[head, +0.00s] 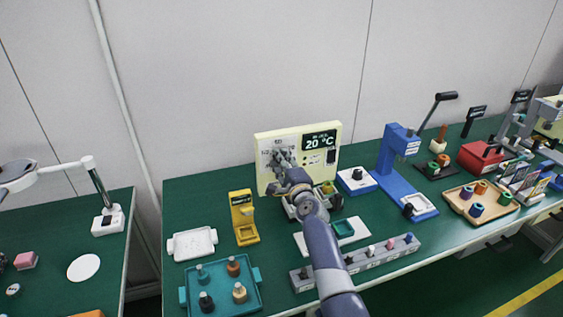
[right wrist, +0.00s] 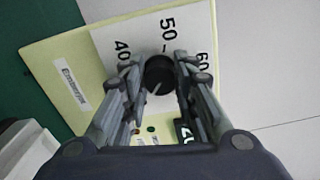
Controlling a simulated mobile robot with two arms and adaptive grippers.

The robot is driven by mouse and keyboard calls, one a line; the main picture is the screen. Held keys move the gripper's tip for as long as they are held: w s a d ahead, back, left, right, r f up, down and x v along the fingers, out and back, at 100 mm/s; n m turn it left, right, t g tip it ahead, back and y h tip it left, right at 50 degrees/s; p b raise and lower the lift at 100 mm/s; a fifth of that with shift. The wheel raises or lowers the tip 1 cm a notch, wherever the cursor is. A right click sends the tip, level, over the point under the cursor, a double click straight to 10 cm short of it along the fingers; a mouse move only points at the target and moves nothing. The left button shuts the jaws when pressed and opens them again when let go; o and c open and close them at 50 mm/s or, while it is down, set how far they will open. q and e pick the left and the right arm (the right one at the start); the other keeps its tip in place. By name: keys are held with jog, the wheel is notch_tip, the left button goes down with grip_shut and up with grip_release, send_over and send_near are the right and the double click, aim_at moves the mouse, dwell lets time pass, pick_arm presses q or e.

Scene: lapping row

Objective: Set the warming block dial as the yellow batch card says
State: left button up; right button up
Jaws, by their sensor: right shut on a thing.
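The warming block (head: 264,150) is a cream upright panel at the back of the green table, with a dark display reading 20 °C. Its dial (right wrist: 160,73) is a round black knob with a pale mark, beside a printed scale showing 40, 50 and 60. My right gripper (right wrist: 160,82) is in front of the panel, its two fingers closed on either side of the knob. In the head view my right gripper (head: 282,158) and arm hide the dial and part of the scale. My left gripper is out of view. I cannot make out a readable yellow batch card.
A yellow stand (head: 244,220) and a white tray (head: 192,243) are left of the block. A teal tray (head: 221,300) with several bottles and a grey rack (head: 376,259) are in front. A blue press (head: 398,170) stands right. A card rack (head: 525,185) is at far right.

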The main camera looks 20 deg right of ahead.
jog(key=shift+a+f+m, duration=0.1)
jog(key=shift+f+m, duration=0.05)
jog(key=shift+m, duration=0.15)
jog(key=o, duration=1)
jog(key=shift+o, duration=0.2)
